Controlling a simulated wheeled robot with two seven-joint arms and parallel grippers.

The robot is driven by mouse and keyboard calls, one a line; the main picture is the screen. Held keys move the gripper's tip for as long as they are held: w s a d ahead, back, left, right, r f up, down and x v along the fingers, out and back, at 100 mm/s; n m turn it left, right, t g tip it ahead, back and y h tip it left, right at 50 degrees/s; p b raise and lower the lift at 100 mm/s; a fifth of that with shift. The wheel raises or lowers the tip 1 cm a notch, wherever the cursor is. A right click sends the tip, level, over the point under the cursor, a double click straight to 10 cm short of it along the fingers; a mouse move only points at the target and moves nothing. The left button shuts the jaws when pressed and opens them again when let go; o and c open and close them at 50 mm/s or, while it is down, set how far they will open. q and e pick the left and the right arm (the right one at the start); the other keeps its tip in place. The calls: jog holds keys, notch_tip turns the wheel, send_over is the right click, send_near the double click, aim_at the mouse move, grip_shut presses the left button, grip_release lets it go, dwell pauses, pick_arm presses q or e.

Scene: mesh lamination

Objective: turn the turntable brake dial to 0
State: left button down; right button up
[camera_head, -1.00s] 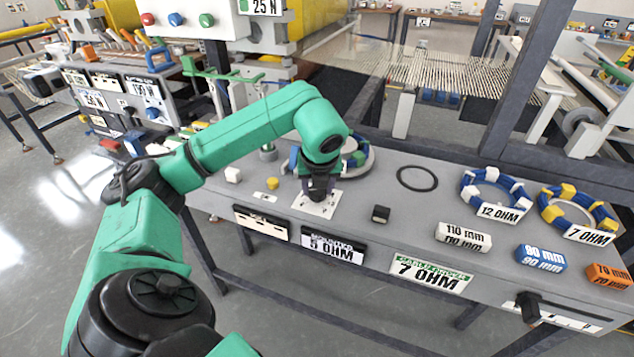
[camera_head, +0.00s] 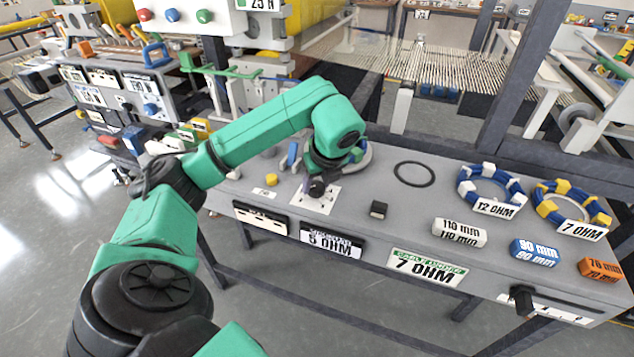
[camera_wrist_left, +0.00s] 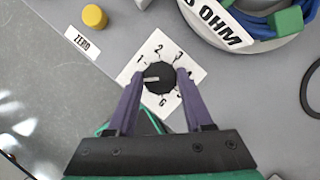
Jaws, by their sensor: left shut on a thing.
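The brake dial is a round black knob (camera_wrist_left: 158,77) on a white numbered plate (camera_wrist_left: 190,68) in the left wrist view. Its pale pointer line faces left, just below the mark 1. Marks 1, 2, 3 and 6 are readable; the left finger covers part of the plate's left side. My left gripper (camera_wrist_left: 159,80) is shut on the knob, with one purple finger on each side. In the head view the gripper (camera_head: 316,186) stands over the white plate (camera_head: 326,202), and the knob is mostly hidden. My right gripper is not in view.
A yellow button (camera_wrist_left: 94,16) and a ZERO label (camera_wrist_left: 81,41) are beside the plate. The turntable with a blue and green ring (camera_wrist_left: 262,22) is just behind. A black ring (camera_head: 414,174) and a small black block (camera_head: 378,209) lie to the right.

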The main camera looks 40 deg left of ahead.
pick_arm(q)
jog(key=shift+c, duration=1.5)
grip_release()
jog(key=shift+d+r, duration=0.15)
jog(key=shift+r, duration=0.15)
jog(key=p+v, duration=0.8)
jog(key=v, duration=0.6)
jog(key=shift+w+f, duration=0.1)
